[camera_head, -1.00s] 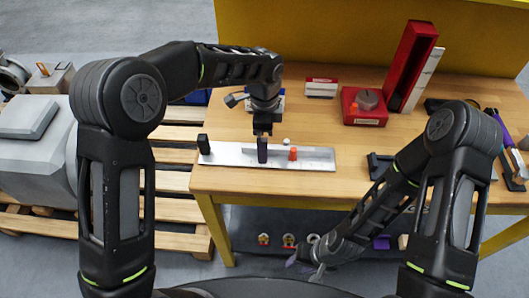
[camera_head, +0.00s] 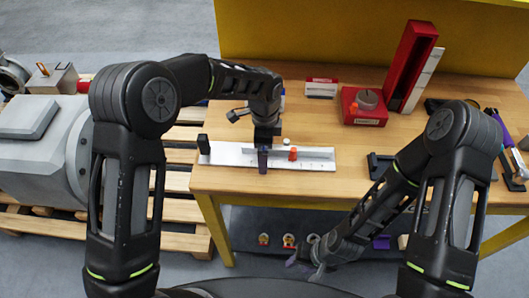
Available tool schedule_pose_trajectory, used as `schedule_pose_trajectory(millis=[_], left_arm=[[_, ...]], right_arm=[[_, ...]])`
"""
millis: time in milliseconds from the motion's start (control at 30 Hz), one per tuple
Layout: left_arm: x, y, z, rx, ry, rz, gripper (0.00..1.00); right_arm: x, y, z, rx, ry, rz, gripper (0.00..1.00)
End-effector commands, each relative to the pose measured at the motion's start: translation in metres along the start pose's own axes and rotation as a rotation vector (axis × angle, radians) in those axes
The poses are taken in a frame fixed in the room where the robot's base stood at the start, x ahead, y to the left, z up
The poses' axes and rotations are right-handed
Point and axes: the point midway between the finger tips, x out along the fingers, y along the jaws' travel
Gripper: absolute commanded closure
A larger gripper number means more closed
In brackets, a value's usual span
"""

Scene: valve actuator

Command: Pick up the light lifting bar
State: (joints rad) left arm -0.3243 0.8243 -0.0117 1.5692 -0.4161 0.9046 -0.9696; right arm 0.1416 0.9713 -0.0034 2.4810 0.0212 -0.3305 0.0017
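A long pale bar-like strip (camera_head: 225,154) lies on the left front of the wooden table, with a black upright block at its left end and a small orange piece on it. I cannot tell for sure that this is the light lifting bar. My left gripper (camera_head: 264,150) points down over the middle of the strip. A dark purple upright piece shows at its tip; I cannot tell whether it is a finger or something held, or whether it touches the strip. My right gripper (camera_head: 306,264) hangs low in front of the table, small and dim, with its opening unclear.
A red block with a grey knob (camera_head: 368,101) and a tall red channel (camera_head: 410,65) stand at the back right. A red-and-white box (camera_head: 321,88) is at the back. Dark tools lie at the right. A lower shelf holds small parts. Bare wood lies between the strip and red block.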

Motion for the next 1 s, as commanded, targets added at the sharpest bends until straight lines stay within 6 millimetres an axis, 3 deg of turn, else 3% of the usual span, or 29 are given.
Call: schedule_pose_trajectory(millis=[67,1000], left_arm=[[-0.0002,-0.0001,0.0,0.0,0.0,0.0,0.02],[-0.0002,-0.0001,0.0,0.0,0.0,0.0,0.79]], right_arm=[[0.0,0.0,0.0,0.0,0.0,0.0,0.61],[0.0,0.0,0.0,0.0,0.0,0.0,0.61]])
